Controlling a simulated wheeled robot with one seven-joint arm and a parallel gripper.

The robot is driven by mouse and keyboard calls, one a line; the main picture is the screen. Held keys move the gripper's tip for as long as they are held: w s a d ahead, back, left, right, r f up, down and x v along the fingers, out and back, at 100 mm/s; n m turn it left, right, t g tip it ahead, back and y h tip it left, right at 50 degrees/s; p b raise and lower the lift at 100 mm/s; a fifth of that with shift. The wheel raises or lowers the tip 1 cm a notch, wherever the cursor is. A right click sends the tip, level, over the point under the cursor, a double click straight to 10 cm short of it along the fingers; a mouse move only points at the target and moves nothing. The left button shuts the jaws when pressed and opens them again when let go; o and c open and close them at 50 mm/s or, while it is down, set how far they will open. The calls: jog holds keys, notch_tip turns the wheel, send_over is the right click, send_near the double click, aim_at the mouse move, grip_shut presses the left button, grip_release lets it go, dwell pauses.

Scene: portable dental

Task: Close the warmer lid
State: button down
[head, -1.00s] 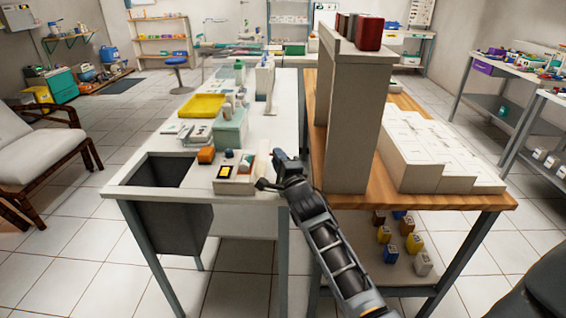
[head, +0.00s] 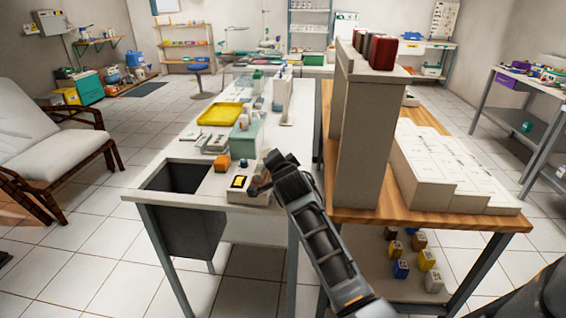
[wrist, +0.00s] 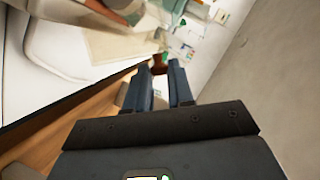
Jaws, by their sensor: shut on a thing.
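A small white box with a dark, yellow-marked front panel (head: 240,182), which looks like the warmer, stands near the front edge of the white counter. My gripper (head: 262,184) is at its right rear side and hides part of it. In the wrist view my gripper (wrist: 162,72) has its two dark fingers around a small red-brown piece (wrist: 159,66). I cannot tell whether this piece belongs to the lid. A pale flat panel (wrist: 115,46) lies left of the fingers. The lid's angle is not clear.
An orange block (head: 222,163), a teal box (head: 247,138) and a yellow tray (head: 220,114) stand behind on the counter (head: 165,203). A tall beige shelf unit (head: 356,140) rises right of my arm on a wooden table (head: 400,217). An open dark bin (head: 178,178) is at the left.

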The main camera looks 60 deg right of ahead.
aim_at(261, 164)
jog(key=w+n+g, duration=0.1)
jog(key=w+a+n, duration=0.1)
jog(key=shift+w+a+r+n+g, duration=0.1)
jog(key=shift+w+r+n+g, duration=0.05)
jog(key=shift+w+n+g, duration=0.2)
jog(key=shift+w+a+n+g+b, duration=0.35)
jog(key=shift+w+n+g+b, duration=0.15)
jog(key=shift+w+n, duration=0.35)
jog(key=shift+w+a+f+n+g+h+b, duration=0.2)
jog(key=shift+w+f+n+g+b, duration=0.15)
jog(key=shift+w+n+g, duration=0.3)
jog(key=shift+w+a+f+n+g+h+b, duration=0.2)
jog(key=shift+w+f+n+g+b, duration=0.25)
jog(key=shift+n, duration=0.4)
jog(key=shift+s, duration=0.1)
jog(key=c, duration=1)
grip_release()
jog(key=shift+r, duration=0.1)
jog(key=v, duration=0.7)
jog(key=shift+a+r, duration=0.15)
jog(key=shift+a, duration=0.25)
jog(key=shift+s, duration=0.1)
